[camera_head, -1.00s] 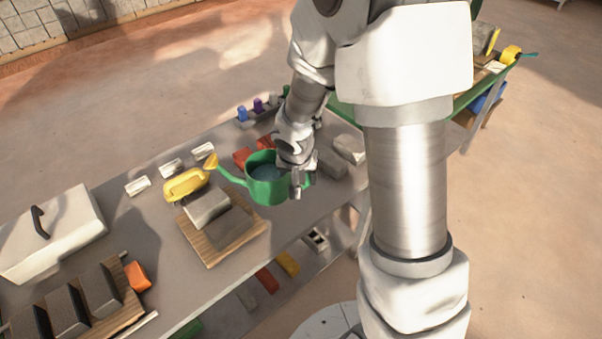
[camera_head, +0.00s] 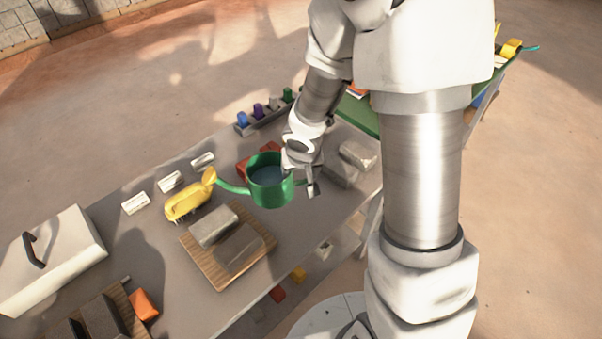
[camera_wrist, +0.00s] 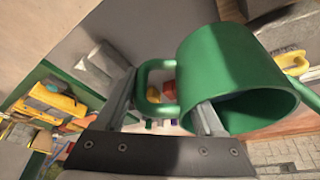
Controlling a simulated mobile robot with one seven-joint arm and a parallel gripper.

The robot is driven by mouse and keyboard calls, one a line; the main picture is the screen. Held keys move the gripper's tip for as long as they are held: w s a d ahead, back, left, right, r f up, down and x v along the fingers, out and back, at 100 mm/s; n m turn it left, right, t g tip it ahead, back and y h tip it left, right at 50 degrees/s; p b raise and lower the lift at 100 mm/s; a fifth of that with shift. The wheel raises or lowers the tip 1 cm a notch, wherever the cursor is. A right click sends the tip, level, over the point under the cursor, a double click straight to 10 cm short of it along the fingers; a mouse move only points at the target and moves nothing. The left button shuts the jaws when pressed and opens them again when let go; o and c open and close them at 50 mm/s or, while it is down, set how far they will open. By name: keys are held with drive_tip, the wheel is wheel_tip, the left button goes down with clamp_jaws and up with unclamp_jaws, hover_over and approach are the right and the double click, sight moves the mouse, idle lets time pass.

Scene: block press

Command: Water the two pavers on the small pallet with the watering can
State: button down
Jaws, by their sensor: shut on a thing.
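The green watering can (camera_head: 270,189) is held above the table by my gripper (camera_head: 313,180), which is shut on its handle at the right side. In the wrist view the can (camera_wrist: 225,65) and its looped handle are between my fingers (camera_wrist: 165,105). Its spout with a yellow rose (camera_head: 209,176) points left. Water shows inside the can, which looks about upright. The small wooden pallet (camera_head: 204,272) lies below and left of the can. Two grey pavers rest on it, a lighter one (camera_head: 213,227) and a darker one (camera_head: 239,249).
A yellow brush (camera_head: 186,203) lies behind the pallet, near several small white blocks (camera_head: 169,182). A white lidded box (camera_head: 55,262) and another board with dark blocks (camera_head: 103,318) stand left.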

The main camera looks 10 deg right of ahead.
drive_tip(key=shift+r+h+b, duration=0.15)
drive_tip(key=shift+h+b, duration=0.35)
drive_tip(key=shift+b, duration=0.1)
drive_tip(key=shift+r+n+h, duration=0.3)
drive_tip(key=shift+r+h, duration=0.15)
drive_tip(key=shift+h, duration=0.35)
drive_tip(key=shift+a+r+h+p, duration=0.35)
drive_tip(key=shift+r+h+p, duration=0.2)
drive_tip(key=shift+h, duration=0.65)
drive_tip(key=shift+a+f+n+h+b, duration=0.15)
drive_tip(key=shift+a+n+h+b, duration=0.05)
drive_tip(key=shift+n+h+b, duration=0.15)
drive_tip(key=shift+a+r+h+b, duration=0.6)
drive_tip(key=shift+a+h+b, duration=0.1)
drive_tip(key=shift+h, duration=0.25)
drive_tip(key=shift+f, duration=0.1)
